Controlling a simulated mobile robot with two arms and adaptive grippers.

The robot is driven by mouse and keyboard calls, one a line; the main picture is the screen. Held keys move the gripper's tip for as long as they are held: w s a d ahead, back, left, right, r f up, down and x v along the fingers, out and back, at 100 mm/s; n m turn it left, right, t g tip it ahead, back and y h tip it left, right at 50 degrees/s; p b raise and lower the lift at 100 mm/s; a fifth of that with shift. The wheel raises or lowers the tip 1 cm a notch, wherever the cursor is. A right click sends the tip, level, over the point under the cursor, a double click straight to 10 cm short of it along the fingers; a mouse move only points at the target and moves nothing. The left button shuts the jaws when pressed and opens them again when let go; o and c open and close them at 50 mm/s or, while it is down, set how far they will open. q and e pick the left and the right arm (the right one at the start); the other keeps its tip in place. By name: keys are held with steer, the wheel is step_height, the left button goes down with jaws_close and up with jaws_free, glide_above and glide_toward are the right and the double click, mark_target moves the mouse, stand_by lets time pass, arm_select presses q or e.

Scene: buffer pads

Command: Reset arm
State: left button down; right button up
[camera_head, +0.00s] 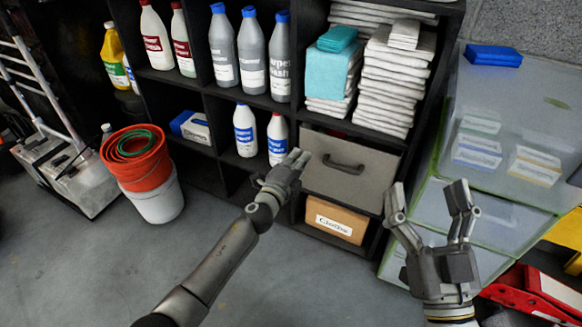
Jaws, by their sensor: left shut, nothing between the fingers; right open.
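My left gripper (298,160) is shut and empty at the centre of the head view. Its arm comes up from the lower left, and the fingertips show in front of the shelf, near the left edge of a grey drawer. My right gripper (428,192) is open and empty at the lower right, with its two fingers pointing up and spread apart. It shows in front of the translucent plastic drawer unit (505,215). From this one view I cannot tell whether either gripper touches anything behind it.
A black shelf (222,165) holds bottles, folded towels (390,85), a grey drawer (345,170) and a cardboard box (337,220). Stacked buckets (155,200) and a cart (70,185) stand at the left. A red item (520,295) lies lower right. The grey floor at lower left is clear.

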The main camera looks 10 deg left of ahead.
arm_select(q)
steer(key=shift+p+v, duration=0.5)
steer(key=shift+v, duration=2.15)
arm_select(e)
steer(key=shift+w+d+f+g+h, duration=0.1)
steer(key=shift+w+f+g+h, duration=0.15)
steer(key=shift+f+g, duration=0.5)
steer(key=shift+w+d+f+g+h, duration=0.15)
steer(key=shift+f+g, duration=0.25)
steer(key=shift+f, duration=0.65)
steer(key=shift+w+a+f+g+h, duration=0.1)
steer(key=shift+w+f+g+h, duration=0.2)
steer(key=shift+f+g, duration=0.45)
